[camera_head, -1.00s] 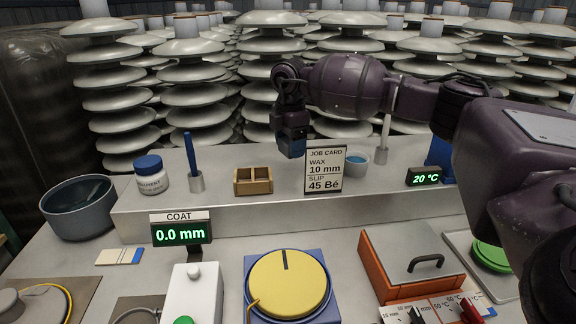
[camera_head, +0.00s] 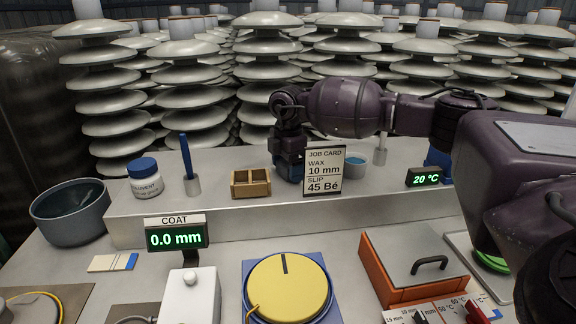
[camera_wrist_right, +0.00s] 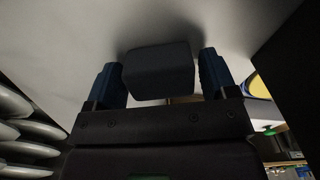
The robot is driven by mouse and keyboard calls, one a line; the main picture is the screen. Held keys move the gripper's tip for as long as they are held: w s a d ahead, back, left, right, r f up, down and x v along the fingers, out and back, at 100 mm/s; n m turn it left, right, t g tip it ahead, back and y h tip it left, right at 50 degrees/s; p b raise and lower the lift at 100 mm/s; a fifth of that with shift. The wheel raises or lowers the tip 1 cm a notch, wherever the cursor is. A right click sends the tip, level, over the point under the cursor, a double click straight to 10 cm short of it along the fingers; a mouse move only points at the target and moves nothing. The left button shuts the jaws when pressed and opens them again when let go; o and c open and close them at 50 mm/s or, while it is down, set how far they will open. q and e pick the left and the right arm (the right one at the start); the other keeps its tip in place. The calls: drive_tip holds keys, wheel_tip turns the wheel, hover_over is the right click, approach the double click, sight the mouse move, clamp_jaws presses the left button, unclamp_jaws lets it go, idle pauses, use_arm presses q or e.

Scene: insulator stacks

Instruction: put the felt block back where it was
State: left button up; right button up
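I cannot tell whether the block touches the shelf. A pale surface with a shadow shows behind the block in the wrist view. My left gripper is not in view.
A small wooden divided box (camera_head: 250,183) stands just left of the gripper. A blue pen in a holder (camera_head: 192,184) and a white jar (camera_head: 145,180) stand further left. A small cup (camera_head: 352,169) is behind the card, and a temperature display (camera_head: 423,177) stands right.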

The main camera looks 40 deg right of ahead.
drive_tip(key=shift+o, duration=0.7)
drive_tip(key=shift+r, duration=0.25)
wheel_tip(320, 180, up, 10)
drive_tip(key=shift+r+p, duration=0.1)
drive_tip(key=shift+p, duration=1.05)
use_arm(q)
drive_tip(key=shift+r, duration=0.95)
use_arm(e)
drive_tip(key=shift+r, duration=0.8)
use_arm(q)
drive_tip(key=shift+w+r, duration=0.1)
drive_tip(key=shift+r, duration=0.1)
